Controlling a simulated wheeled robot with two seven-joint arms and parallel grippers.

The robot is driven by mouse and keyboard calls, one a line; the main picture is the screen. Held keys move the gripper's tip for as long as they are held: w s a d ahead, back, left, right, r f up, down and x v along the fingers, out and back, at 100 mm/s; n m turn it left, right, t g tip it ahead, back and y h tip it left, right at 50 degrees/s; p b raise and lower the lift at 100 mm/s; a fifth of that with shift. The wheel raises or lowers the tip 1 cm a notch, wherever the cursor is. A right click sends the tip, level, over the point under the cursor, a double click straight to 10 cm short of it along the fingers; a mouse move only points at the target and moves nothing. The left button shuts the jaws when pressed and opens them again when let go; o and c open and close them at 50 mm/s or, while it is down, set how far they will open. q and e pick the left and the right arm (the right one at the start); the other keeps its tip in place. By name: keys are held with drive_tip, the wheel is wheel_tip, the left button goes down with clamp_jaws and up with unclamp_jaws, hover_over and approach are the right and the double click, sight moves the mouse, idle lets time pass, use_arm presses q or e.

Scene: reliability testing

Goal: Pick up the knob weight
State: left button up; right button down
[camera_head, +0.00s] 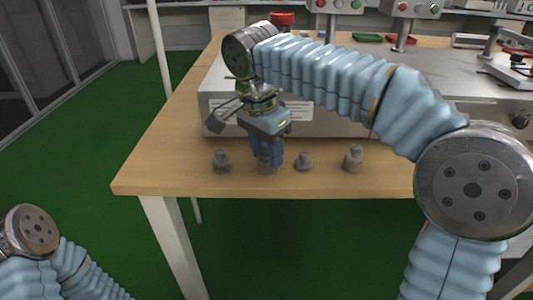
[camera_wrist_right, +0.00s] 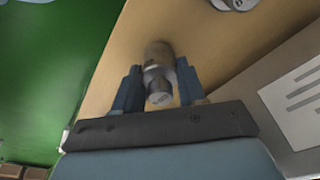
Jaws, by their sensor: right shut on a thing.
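A grey metal knob weight (camera_wrist_right: 158,62) is between the two blue fingers of my right gripper (camera_wrist_right: 157,84) in the right wrist view. In the head view my right gripper (camera_head: 267,152) points down at the front of the wooden table, shut on this weight, which shows low between the fingers (camera_head: 266,167). Whether the weight touches the table is hard to tell. Other grey knob weights stand on the table: one to the left (camera_head: 221,161) and two to the right (camera_head: 303,162), (camera_head: 353,159). My left gripper is out of view; only part of its arm shows at bottom left.
The wooden table (camera_head: 160,165) has its front edge close below the weights. A grey metal machine (camera_head: 330,118) stands just behind my right gripper. Another weight (camera_wrist_right: 235,4) shows at the top of the wrist view. Green floor lies in front and to the left.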

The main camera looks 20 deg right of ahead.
wheel_tip(320, 180, up, 4)
drive_tip(key=shift+f+p, duration=0.1)
drive_tip(key=shift+p, duration=0.35)
drive_tip(key=s+d+r, duration=0.7)
drive_tip(key=s+r, duration=0.2)
drive_tip(key=s, duration=0.2)
drive_tip(key=shift+s+d, duration=0.3)
drive_tip(key=shift+d, duration=0.1)
drive_tip(key=shift+r, duration=0.1)
wheel_tip(320, 180, down, 10)
drive_tip(key=b, duration=0.7)
drive_tip(key=shift+b, duration=0.3)
wheel_tip(320, 180, up, 10)
drive_tip(key=p, duration=0.7)
drive_tip(key=shift+p, duration=0.4)
